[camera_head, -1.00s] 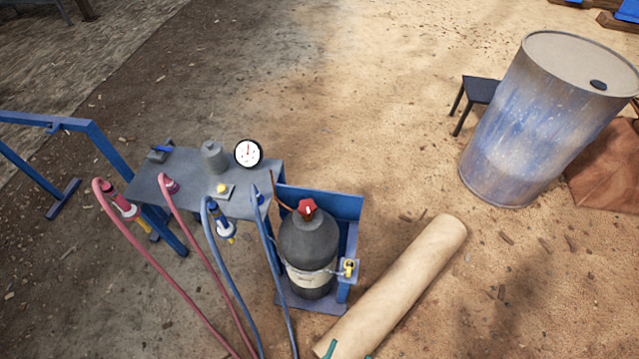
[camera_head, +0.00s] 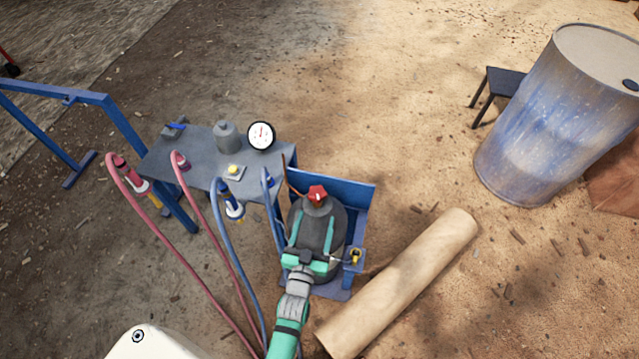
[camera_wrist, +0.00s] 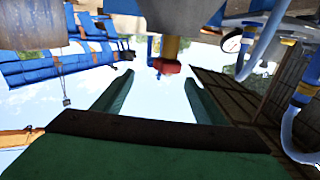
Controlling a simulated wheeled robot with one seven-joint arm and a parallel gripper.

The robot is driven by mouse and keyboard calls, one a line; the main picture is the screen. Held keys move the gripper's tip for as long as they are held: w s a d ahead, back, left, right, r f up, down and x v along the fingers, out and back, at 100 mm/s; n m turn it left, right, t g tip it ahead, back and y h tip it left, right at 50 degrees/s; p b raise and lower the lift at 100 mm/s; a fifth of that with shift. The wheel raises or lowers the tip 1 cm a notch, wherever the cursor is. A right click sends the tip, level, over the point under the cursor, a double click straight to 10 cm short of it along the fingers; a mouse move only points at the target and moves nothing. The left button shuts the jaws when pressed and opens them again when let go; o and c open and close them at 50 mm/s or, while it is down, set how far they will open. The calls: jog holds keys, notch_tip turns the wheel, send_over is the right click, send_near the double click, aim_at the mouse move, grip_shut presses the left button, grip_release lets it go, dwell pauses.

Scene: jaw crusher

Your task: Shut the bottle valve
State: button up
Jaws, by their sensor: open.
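The grey gas bottle (camera_head: 331,224) stands upright in a blue stand, with its red valve handwheel (camera_head: 317,194) on top. In the wrist view, which looks upside down, a red part that appears to be this valve (camera_wrist: 167,67) hangs from a yellow stem. My gripper (camera_head: 312,222) is open, its two teal fingers apart and pointing toward the valve from the near side of the bottle. In the wrist view the gripper (camera_wrist: 160,78) has the red part between and beyond its fingertips, apart from them. My gripper hides the bottle's lower front in the head view.
A grey table (camera_head: 200,150) with a gauge (camera_head: 261,135) stands left of the bottle. Red hoses (camera_head: 150,190) and blue hoses (camera_head: 229,250) hang in front of it. A tan roll (camera_head: 405,285) lies to the right. A drum (camera_head: 550,125) stands farther right, with open ground between.

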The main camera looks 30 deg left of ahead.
aim_at(319, 186)
jog(key=w+a+n, duration=0.1)
jog(key=w+a, duration=0.1)
jog(key=w, duration=0.1)
jog(key=shift+a+y, duration=0.2)
jog(key=shift+y, duration=0.2)
jog(key=x, duration=0.8)
jog(key=shift+d, duration=0.15)
jog(key=shift+x, duration=1.4)
jog(key=shift+f, duration=0.1)
jog(key=c, duration=1)
jog(key=shift+f, duration=0.1)
jog(key=shift+c, duration=0.2)
